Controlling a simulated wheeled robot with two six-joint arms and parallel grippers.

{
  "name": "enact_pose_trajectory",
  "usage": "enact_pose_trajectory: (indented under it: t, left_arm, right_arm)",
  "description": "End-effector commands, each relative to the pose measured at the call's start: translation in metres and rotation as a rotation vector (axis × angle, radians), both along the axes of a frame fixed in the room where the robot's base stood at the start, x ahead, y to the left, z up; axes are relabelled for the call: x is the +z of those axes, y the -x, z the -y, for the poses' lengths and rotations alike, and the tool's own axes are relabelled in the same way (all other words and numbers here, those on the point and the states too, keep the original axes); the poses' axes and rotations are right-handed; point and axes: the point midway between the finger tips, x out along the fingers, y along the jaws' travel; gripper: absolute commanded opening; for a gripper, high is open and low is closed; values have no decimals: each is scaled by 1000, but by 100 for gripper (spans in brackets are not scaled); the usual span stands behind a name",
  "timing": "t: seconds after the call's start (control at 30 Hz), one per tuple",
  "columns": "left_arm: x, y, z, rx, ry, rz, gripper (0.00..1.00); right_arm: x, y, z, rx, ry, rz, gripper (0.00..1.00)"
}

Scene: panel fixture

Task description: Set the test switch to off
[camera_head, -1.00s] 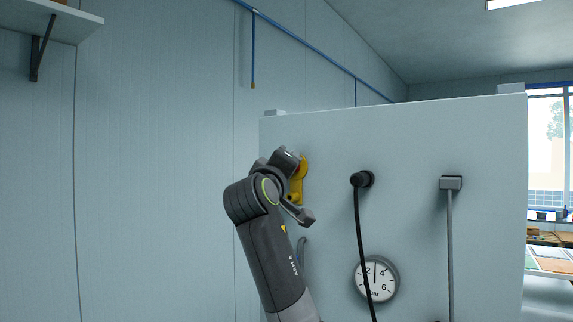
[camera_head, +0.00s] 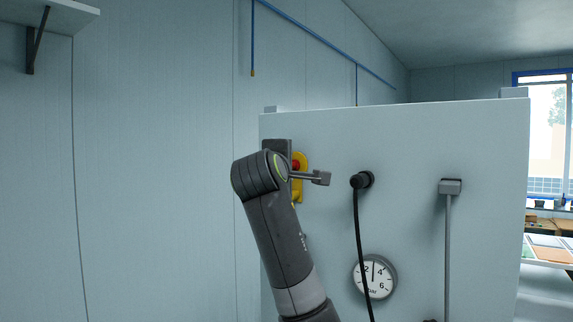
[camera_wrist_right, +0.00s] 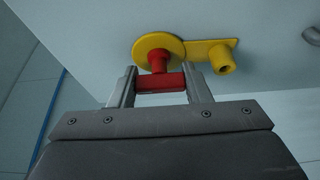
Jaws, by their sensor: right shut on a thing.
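The test switch has a red handle (camera_wrist_right: 160,82) on a round yellow plate (camera_wrist_right: 146,46) fixed to the pale panel. My right gripper (camera_wrist_right: 160,88) is shut on the red handle, with one finger at each end of it in the wrist view. A yellow arm with a short hollow yellow peg (camera_wrist_right: 225,62) extends from the plate. In the head view, the red handle (camera_head: 296,165) and yellow plate (camera_head: 303,162) show only partly behind my right wrist. My left gripper is out of view.
On the panel (camera_head: 410,135), right of the switch, are a black plug (camera_head: 362,180) with a hanging cable, a grey box (camera_head: 451,186) with a conduit, and a round gauge (camera_head: 374,277) below. Open space lies left of the panel.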

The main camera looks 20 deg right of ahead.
Motion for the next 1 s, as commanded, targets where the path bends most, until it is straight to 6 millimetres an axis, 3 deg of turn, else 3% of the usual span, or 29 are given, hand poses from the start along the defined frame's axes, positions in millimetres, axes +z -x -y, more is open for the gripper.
enact_pose_trajectory:
  t: [0.47, 0.5, 0.63, 1.0]
  left_arm:
    - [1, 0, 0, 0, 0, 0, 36]
    - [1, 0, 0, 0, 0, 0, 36]
    - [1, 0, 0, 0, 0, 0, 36]
    - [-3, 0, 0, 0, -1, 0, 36]
  right_arm:
    - [-1, 0, 0, -1, 9, -12, 21]
    - [-1, 0, 0, -1, 9, -12, 48]
    - [-1, 0, 0, -1, 8, -12, 65]
    - [-1, 4, -3, 0, 8, -9, 65]
